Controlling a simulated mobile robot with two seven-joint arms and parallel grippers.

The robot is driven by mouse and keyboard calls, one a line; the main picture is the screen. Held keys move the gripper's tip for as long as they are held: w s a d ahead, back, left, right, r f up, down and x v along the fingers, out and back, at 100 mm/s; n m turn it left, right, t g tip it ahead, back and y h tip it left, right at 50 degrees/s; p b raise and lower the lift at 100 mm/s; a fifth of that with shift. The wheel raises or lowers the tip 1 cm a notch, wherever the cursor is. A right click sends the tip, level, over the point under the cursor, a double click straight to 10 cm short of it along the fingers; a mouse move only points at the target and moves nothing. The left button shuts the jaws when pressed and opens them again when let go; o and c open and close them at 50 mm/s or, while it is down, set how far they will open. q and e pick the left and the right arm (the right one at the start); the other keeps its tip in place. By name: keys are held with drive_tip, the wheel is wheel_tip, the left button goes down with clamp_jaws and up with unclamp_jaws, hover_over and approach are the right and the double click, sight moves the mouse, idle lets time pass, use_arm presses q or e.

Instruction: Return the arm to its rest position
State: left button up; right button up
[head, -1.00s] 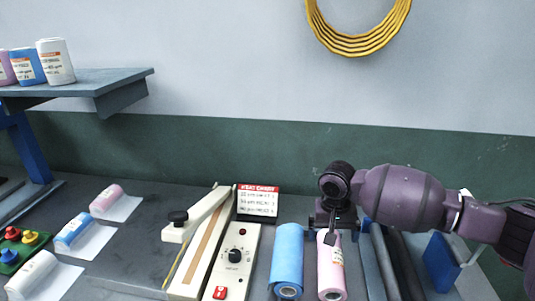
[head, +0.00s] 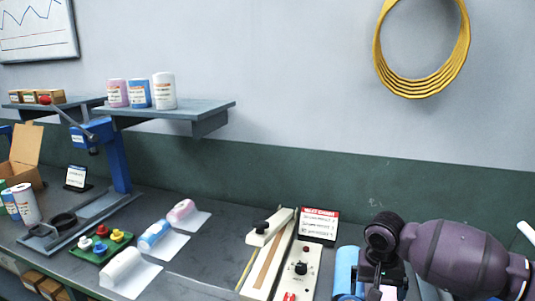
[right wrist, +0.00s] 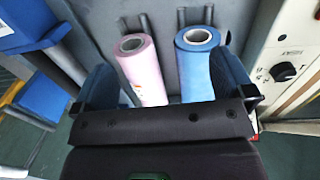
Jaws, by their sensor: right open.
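My right arm comes in from the right in the head view, with its gripper (head: 376,284) low over the film rolls. In the right wrist view the right gripper (right wrist: 165,85) is open, its fingers spread wide. A pink film roll (right wrist: 138,60) and a blue film roll (right wrist: 196,62) show between and beyond the fingers, and no thing is gripped. In the head view the blue roll (head: 346,270) stands just left of the gripper, and the pink roll is mostly hidden by it. My left gripper is not in view.
A sealer with a white arm (head: 268,258) and control box (head: 302,262) stands left of the rolls, with a small sign (head: 319,226) behind. Wrapped rolls (head: 153,233) lie on sheets further left, near a green button board (head: 102,244). A shelf (head: 190,108) holds canisters.

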drive_tip(key=s+a+f+n, duration=0.1)
drive_tip(key=s+a+f, duration=0.1)
drive_tip(key=s+a+f+n+y, duration=0.1)
drive_tip(key=s+a+f, duration=0.1)
drive_tip(key=s, duration=0.1)
drive_tip(key=s+a+f+n, duration=0.1)
drive_tip(key=s+a+f, duration=0.1)
drive_tip(key=shift+s+a+y, duration=0.25)
drive_tip(key=shift+a+y, duration=0.05)
drive_tip(key=s+a+f+n+t+y, duration=0.2)
drive_tip(key=s+a+f+n, duration=0.15)
drive_tip(key=s, duration=0.55)
drive_tip(key=s+d+r+m+t+h, duration=0.1)
drive_tip(key=s+d+h, duration=0.1)
drive_tip(key=s+d, duration=0.5)
drive_tip(key=s+d+r+m+t+h, duration=0.1)
drive_tip(key=s+d+r+m+h, duration=0.1)
drive_tip(key=s+d, duration=0.5)
drive_tip(key=w+a+f+t, duration=0.1)
drive_tip(key=w+f+t, duration=0.2)
drive_tip(key=f+t, duration=0.1)
drive_tip(key=w+a+f+n+t+y, duration=0.1)
drive_tip(key=w+f+t, duration=0.2)
drive_tip(key=f, duration=0.4)
drive_tip(key=shift+t, duration=0.5)
drive_tip(key=shift+w, duration=0.1)
